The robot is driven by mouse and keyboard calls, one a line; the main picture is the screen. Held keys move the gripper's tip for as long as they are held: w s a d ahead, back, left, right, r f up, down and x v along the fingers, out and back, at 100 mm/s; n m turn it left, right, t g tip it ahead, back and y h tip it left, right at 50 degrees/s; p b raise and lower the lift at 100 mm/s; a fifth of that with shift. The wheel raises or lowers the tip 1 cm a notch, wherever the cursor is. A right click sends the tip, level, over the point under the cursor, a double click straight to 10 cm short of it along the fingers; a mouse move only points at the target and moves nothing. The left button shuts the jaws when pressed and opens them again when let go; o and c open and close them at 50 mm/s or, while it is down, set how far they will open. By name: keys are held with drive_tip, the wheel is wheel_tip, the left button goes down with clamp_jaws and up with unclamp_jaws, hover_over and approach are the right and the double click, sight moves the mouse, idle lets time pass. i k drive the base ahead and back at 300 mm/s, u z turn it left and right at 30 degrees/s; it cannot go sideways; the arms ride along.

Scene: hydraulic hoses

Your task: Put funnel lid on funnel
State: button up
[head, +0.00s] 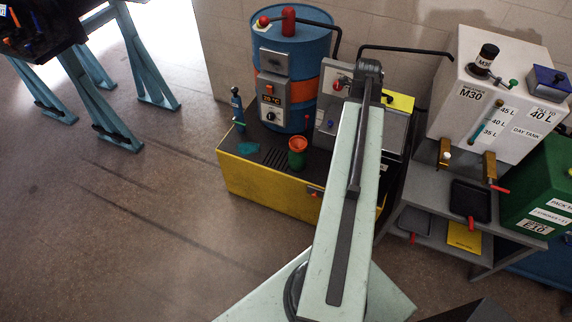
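An orange-red cup-shaped piece with a green lower part (297,151), which looks like the funnel, stands upright on the dark top of the yellow-sided platform, in front of the blue drum. Its top looks open. I cannot pick out the funnel lid for certain. My arm reaches up from the bottom of the head view, past the right side of the funnel, to a dark joint in front of the grey box. My gripper cannot be made out beyond that joint, so whether it holds anything is hidden.
The blue drum (297,48) with an orange band stands behind the funnel on the yellow-sided platform (262,187). A dark blue bottle (237,108) stands at its left. A white tank (495,85) and a green container (545,185) are at right.

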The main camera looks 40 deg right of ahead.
sight(298, 142)
drive_tip(key=u, duration=0.9)
drive_tip(key=i, duration=1)
drive_tip(key=z, duration=0.4)
drive_tip(key=i, duration=0.75)
drive_tip(key=z, duration=0.65)
